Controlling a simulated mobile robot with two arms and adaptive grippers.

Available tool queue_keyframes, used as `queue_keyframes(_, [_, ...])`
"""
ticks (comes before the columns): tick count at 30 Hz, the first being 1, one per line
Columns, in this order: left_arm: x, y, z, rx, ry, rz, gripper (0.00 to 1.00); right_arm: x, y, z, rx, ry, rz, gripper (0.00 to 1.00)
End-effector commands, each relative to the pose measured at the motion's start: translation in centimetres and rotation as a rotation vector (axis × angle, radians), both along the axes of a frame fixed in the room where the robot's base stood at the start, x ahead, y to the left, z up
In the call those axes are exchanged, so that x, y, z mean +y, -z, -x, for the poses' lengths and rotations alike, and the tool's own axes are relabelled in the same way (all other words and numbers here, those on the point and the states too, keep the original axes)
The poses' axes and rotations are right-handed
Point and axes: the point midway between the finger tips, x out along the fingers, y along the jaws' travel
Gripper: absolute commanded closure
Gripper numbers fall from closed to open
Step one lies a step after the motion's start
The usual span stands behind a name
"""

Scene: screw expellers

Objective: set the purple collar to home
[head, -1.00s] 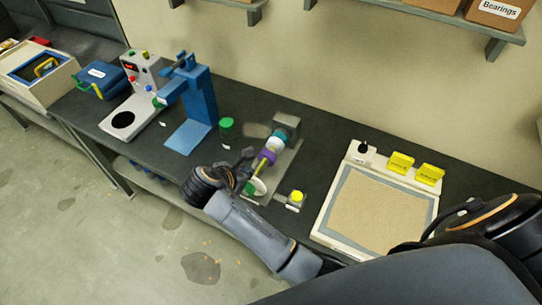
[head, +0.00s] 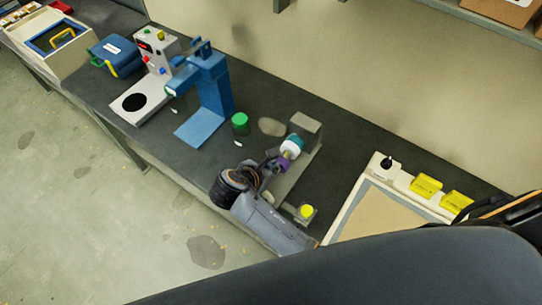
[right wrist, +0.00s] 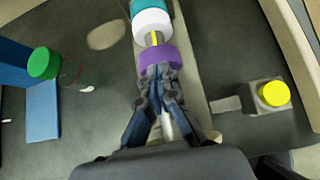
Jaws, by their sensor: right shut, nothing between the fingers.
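The purple collar (right wrist: 159,56) sits on the shaft of the small screw expeller, below a white ring (right wrist: 151,26) and a teal ring (right wrist: 148,6) in the right wrist view. In the head view the purple collar (head: 283,164) shows partly, behind my right gripper (head: 272,162). My right gripper (right wrist: 159,72) is shut with nothing between its fingers. Its fingertips are at the near edge of the purple collar; I cannot tell whether they touch it. The grey end block (head: 306,128) stands at the far end of the shaft. My left gripper is not in view.
A yellow button on a grey box (head: 306,211) stands right of the expeller. A green-capped jar (head: 240,123) and a blue press (head: 211,90) stand to the left. A framed tray (head: 346,211) with yellow blocks lies to the right.

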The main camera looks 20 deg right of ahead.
Motion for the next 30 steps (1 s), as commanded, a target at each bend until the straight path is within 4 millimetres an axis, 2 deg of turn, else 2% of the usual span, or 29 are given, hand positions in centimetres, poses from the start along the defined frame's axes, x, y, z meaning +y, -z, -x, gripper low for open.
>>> queue_keyframes(6, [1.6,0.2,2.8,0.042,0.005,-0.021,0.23,0.0,0.1,0.1,0.001,-0.001,0.0,1.0])
queue_keyframes(9, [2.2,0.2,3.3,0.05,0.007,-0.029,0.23,0.0,0.1,0.1,0.001,-0.001,0.0,1.0])
queue_keyframes(13, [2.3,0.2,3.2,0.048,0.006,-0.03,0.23,-0.5,0.1,-0.3,-0.001,0.001,0.002,1.0])
queue_keyframes(20, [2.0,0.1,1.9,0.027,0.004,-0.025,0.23,-3.0,0.1,-2.3,-0.001,0.001,0.002,1.0])
queue_keyframes(24, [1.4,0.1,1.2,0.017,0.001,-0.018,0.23,-3.2,0.1,-2.3,0.0,0.0,0.002,1.0])
queue_keyframes(30, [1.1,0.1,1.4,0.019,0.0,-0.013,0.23,-3.2,0.1,-2.3,0.0,0.0,0.002,1.0])
